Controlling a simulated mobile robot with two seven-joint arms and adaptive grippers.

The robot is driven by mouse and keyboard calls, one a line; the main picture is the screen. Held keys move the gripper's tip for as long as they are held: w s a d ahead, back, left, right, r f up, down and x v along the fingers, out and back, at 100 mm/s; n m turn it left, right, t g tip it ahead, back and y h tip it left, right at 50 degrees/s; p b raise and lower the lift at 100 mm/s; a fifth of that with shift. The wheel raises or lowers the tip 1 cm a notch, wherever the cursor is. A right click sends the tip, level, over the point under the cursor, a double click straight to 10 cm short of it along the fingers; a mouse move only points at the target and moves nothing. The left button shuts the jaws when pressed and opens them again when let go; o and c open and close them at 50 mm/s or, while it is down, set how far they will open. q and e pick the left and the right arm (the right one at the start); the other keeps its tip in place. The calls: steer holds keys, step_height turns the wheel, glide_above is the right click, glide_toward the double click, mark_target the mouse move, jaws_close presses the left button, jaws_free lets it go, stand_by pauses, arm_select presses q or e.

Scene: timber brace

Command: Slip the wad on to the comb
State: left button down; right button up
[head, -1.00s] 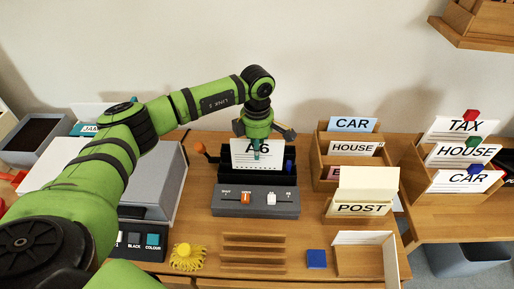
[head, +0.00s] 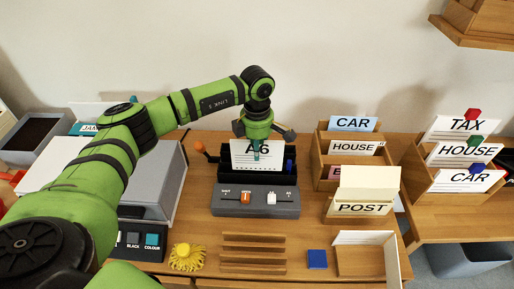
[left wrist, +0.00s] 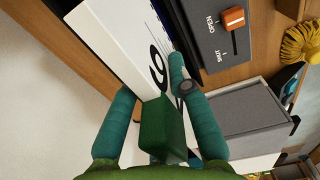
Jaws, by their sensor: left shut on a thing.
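The wad (head: 240,150) is a white, upright stack of sheets marked "A6". It stands over the black upper part of the grey binding machine (head: 232,207). My left gripper (head: 257,148) is shut on the wad at its upper right part. In the left wrist view the wad (left wrist: 112,38) runs away from my left gripper (left wrist: 172,92), alongside the machine (left wrist: 212,32). The machine's orange slider (head: 245,198) shows by the OPEN and SHUT marks. I cannot make out the comb, and the wad's lower edge is not clear against the machine. My right gripper is not in view.
An orange-knobbed lever (head: 200,148) stands at the machine's left. A grey box-like device (head: 150,180) is further left. A yellow tasselled thing (head: 187,258), a slatted wooden rack (head: 253,254) and a blue square (head: 317,259) lie in front. Card boxes (head: 325,178) stand to the right.

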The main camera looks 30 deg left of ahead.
arm_select(q)
steer(key=shift+f+b, duration=1.85)
steer(key=shift+f, duration=0.65)
steer(key=c, duration=0.6)
jaws_free()
steer(key=shift+r+p, duration=2.6)
steer(key=shift+r, duration=1.45)
steer(key=shift+f, duration=0.1)
